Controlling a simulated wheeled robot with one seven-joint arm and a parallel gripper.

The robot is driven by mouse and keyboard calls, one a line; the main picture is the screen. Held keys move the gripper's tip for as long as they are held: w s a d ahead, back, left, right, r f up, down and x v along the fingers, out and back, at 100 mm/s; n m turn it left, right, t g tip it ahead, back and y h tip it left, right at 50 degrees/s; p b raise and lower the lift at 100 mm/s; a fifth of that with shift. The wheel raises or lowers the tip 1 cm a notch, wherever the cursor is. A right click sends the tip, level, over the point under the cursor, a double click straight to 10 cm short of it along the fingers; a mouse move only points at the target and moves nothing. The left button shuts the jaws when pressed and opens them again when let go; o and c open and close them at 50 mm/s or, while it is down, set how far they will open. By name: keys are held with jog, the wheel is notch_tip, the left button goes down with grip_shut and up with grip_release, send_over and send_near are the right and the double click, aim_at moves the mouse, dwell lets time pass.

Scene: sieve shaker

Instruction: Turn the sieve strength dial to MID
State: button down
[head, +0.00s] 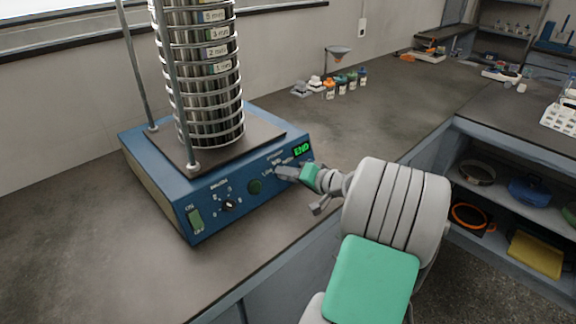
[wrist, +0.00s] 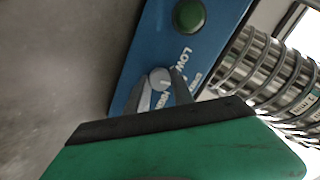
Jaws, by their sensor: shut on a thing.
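The blue sieve shaker (head: 160,185) stands on the dark bench, carrying a tall stack of metal sieves (head: 210,100). My gripper (head: 283,172) is at the right part of its front panel. In the wrist view, its two fingers (wrist: 160,92) are shut on the grey strength dial (wrist: 160,78), one on each side. Lettering starting with "LOW" shows beside the dial; the rest is partly hidden by the fingers. I cannot read the dial's pointer. In the head view my gripper hides most of the dial. The green display (head: 302,150) above it reads END.
A round green button (head: 255,187), a timer knob (head: 229,205) and a green switch (head: 195,219) are on the same panel. Small bottles (head: 345,82) and a funnel stand (head: 338,55) are farther back. The bench in front of the shaker is clear.

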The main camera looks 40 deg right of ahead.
jog(key=shift+r+m+p, duration=0.1)
jog(key=shift+m+p, duration=0.7)
jog(key=shift+m, duration=0.1)
jog(key=c, duration=1.1)
grip_release()
jog(key=v, duration=0.7)
jog(key=shift+s, duration=0.4)
jog(key=shift+d, duration=0.15)
